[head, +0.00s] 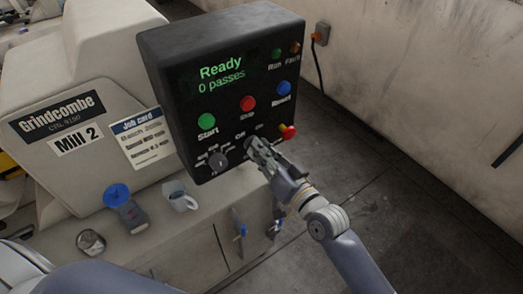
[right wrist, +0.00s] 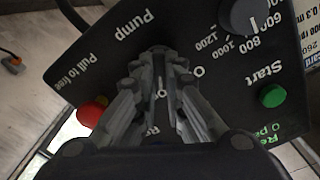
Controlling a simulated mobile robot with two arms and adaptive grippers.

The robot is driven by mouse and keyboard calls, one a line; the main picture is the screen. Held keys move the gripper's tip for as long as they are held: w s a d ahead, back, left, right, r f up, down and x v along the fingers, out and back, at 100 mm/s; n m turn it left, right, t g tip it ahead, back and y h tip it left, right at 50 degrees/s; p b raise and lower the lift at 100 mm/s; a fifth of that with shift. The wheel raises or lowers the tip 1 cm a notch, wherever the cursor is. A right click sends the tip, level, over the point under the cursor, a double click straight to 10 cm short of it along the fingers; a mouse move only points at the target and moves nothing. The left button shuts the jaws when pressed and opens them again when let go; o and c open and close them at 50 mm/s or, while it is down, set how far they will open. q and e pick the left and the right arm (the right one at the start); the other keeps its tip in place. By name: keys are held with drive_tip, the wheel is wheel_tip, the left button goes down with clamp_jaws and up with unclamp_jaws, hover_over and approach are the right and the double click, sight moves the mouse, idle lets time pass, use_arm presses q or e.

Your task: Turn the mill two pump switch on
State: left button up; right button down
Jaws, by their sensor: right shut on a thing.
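The Mill 2 control panel (head: 222,85) is a black box showing "Ready, 0 passes" in green. My right gripper (head: 257,150) is at its lower front, between the speed dial (head: 217,161) and a red-and-yellow stop button (head: 288,131). In the right wrist view the gripper (right wrist: 160,62) points at the panel face (right wrist: 100,55) below the "Pump" label, its fingers shut on the pump switch. The fingers hide most of the switch, so I cannot tell which way it is turned. My left gripper is out of view.
The green start button (head: 207,121), red button (head: 248,103) and blue reset button (head: 284,88) sit close above the gripper. Floor at right is clear.

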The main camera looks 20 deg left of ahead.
drive_tip(key=shift+f, duration=0.1)
drive_tip(key=c, duration=1.7)
unclamp_jaws()
drive_tip(key=v, duration=1.2)
